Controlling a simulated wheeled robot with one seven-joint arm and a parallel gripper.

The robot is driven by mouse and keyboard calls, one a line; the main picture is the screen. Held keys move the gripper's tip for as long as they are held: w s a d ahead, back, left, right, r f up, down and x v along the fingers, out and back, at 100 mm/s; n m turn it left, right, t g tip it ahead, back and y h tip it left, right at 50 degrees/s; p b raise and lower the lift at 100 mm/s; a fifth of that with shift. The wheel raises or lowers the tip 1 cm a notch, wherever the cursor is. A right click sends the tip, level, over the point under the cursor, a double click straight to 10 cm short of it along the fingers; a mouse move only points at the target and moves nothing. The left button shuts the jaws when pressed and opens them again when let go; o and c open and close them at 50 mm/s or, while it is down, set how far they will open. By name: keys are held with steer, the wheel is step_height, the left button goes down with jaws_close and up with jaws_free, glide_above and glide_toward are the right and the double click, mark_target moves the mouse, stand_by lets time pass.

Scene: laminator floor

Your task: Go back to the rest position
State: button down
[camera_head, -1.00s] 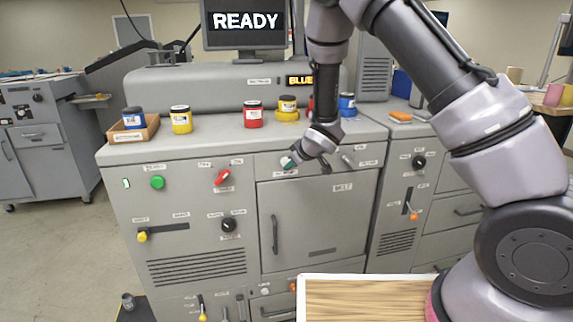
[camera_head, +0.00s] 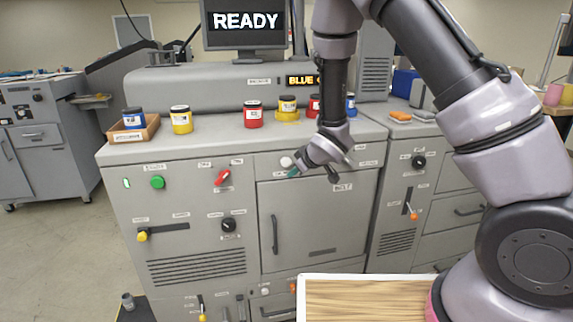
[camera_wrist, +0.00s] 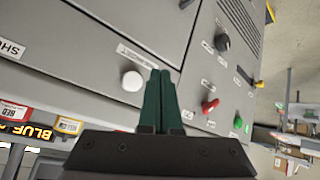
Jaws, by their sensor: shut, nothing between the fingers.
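A white round button (camera_wrist: 132,81) shows beside the fingers there; in the head view the button (camera_head: 286,162) is just left of the gripper. The gripper appears apart from the panel, though the exact gap is hard to tell. My arm comes in from the right side of the head view.
Ink jars stand along the machine top, among them a red jar (camera_head: 253,114) and a yellow jar (camera_head: 181,120). A blue jar (camera_head: 134,118) sits in a wooden tray (camera_head: 149,130). A screen (camera_head: 245,24) reads READY. A wood-topped surface (camera_head: 370,300) is at the front.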

stand_by(0.5)
steer(key=s+d+r+m+h, duration=0.35)
steer(key=d+r+m, duration=0.55)
steer(key=d+r, duration=1.2)
steer(key=s+d+r+m, duration=0.2)
steer(key=s+r, duration=0.3)
steer(key=s, duration=0.5)
steer(key=s+d+r+m, duration=0.3)
steer(key=s+r, duration=0.3)
steer(key=s, duration=0.5)
steer(key=shift+s+d+r+m+g, duration=0.15)
steer(key=shift+s+r+m+g, duration=0.15)
steer(key=shift+m, duration=0.2)
steer(key=shift+w, duration=0.1)
